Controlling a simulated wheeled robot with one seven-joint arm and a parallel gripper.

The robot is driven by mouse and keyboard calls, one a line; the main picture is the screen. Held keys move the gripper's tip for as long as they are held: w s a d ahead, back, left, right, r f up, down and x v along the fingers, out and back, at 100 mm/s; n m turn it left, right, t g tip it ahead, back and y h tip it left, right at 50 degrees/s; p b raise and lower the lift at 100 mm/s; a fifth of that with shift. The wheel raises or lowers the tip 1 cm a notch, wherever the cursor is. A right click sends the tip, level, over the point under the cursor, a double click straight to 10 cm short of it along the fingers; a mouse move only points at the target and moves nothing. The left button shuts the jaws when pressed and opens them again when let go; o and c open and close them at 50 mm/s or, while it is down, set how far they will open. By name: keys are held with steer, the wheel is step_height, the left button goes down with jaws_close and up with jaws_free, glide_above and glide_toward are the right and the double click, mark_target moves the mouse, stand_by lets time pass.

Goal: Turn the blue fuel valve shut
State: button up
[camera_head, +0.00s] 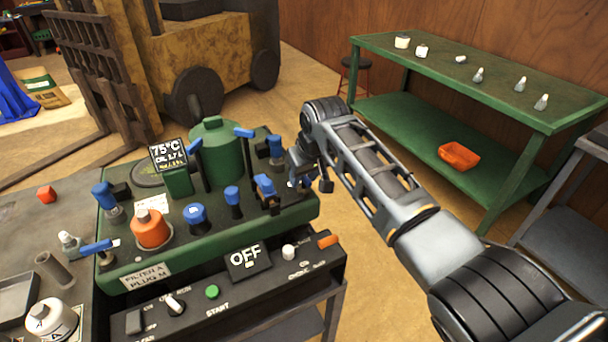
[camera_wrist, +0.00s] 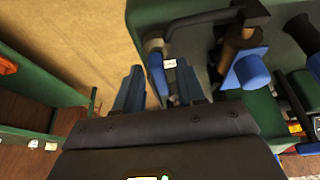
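My gripper (camera_wrist: 158,88) is open, its two dark blue fingers pointing down past the right edge of the green mower deck. In the head view my gripper (camera_head: 308,176) is at the deck's right end, and my wrist partly hides that lever. Another blue lever (camera_head: 97,247) with a white tip sits at the deck's front left. No readable label shows which is the fuel valve.
The green deck (camera_head: 290,213) carries several blue-topped handles, an orange cap (camera_head: 150,228), a green tank (camera_head: 215,150) and a display post (camera_head: 177,178). A black control panel (camera_head: 245,285) is in front. A green shelf table (camera_head: 400,60) stands right; open floor lies between.

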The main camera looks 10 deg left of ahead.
steer(key=shift+c, duration=0.3)
jaws_close()
